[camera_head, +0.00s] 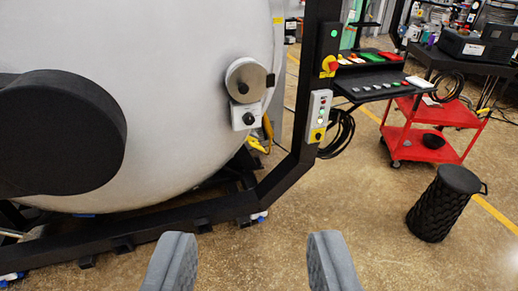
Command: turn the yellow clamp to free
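A yellow part that looks like the clamp (258,145) shows small at the lower right rim of the big pale furnace door (190,70), beside a white box with a black knob (245,116). Part of it is hidden behind the door's edge, and its exact position is too small to tell. My gripper (252,245) is open and empty, with its two grey fingers wide apart at the bottom of the view. The fingers are well apart from the clamp, which shows above the gap between them.
A black frame post (312,90) with a control box (316,115) stands right of the clamp. A black frame beam (150,232) runs below the door. A red cart (410,145) and a black stool (445,203) stand at right. Floor between post and stool is clear.

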